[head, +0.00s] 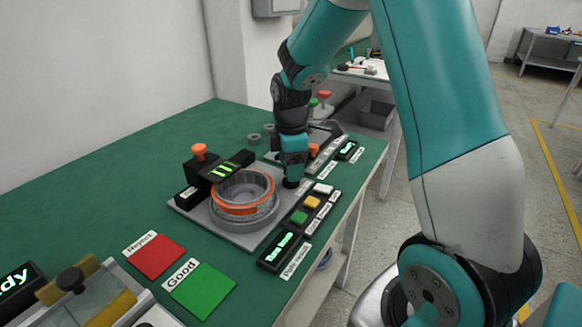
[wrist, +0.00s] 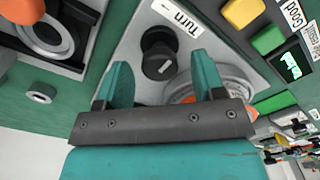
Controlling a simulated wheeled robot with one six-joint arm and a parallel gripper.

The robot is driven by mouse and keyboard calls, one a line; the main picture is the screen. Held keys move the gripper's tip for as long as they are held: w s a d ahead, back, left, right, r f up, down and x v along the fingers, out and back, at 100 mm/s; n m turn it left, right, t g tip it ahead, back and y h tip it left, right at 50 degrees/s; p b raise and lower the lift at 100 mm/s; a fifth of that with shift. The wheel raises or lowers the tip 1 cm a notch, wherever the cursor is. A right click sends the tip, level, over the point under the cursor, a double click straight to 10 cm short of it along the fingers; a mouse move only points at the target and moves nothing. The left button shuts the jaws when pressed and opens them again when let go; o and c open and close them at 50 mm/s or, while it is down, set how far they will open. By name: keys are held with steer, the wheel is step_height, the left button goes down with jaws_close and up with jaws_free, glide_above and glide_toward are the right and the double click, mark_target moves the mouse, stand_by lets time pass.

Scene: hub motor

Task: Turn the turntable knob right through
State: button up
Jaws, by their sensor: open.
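The turntable knob (wrist: 158,50) is a black round knob with a white mark on its face, beside a "Turn" label (wrist: 176,17). My gripper (wrist: 161,62) is open, with one teal finger on each side of the knob in the wrist view. I see gaps between the fingers and the knob; the depth between them is hard to tell. In the head view my gripper (head: 292,160) points down over the right corner of the grey base plate (head: 243,240). The turntable (head: 244,197), with an orange ring, sits left of it; the wrist view shows it partly behind one finger.
Green (head: 299,217), yellow (head: 312,202) and white (head: 323,189) buttons and a lit display (head: 279,247) line the front right. A black bracket with an orange knob (head: 199,151) stands behind the turntable. Red (head: 155,256) and green (head: 200,290) pads lie to the left.

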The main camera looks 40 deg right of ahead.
steer(key=shift+f, duration=0.2)
steer(key=c, duration=0.9)
